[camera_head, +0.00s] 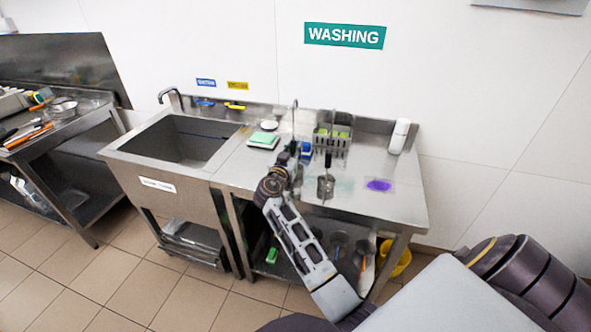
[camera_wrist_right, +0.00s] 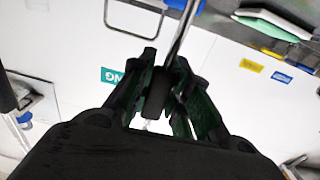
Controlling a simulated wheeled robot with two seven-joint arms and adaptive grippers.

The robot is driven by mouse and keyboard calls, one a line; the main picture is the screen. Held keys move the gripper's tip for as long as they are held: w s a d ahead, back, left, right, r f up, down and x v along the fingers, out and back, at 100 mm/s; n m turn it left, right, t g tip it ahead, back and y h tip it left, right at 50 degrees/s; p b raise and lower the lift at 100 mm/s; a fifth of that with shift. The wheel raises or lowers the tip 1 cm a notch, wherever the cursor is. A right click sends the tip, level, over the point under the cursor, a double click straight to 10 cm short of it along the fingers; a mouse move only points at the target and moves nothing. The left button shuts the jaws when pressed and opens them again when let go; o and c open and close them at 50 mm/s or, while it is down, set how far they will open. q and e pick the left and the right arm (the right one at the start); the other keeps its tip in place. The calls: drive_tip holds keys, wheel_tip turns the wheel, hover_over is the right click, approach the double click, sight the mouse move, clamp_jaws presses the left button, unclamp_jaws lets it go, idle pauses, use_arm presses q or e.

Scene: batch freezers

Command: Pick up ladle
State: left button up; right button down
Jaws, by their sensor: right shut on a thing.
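My right gripper (camera_head: 291,158) is over the counter beside the sink. In the right wrist view my right gripper (camera_wrist_right: 158,95) has its fingers closed around the black grip of a utensil, which I take to be the ladle. Its thin metal shaft (camera_wrist_right: 183,35) runs out of the top of that view. The bowl end is not visible there, and in the head view the gripper and clutter make the ladle hard to pick out. My left gripper is not in view.
A white bottle (camera_head: 399,136) and purple cloth (camera_head: 379,185) are farther right. The sink (camera_head: 180,140) is left. The counter's front right is clear.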

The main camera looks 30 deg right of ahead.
sight(294, 140)
drive_tip(key=shift+r, duration=0.2)
idle(0.3)
drive_tip(key=shift+r+b, duration=0.4)
drive_tip(key=shift+r, duration=4.45)
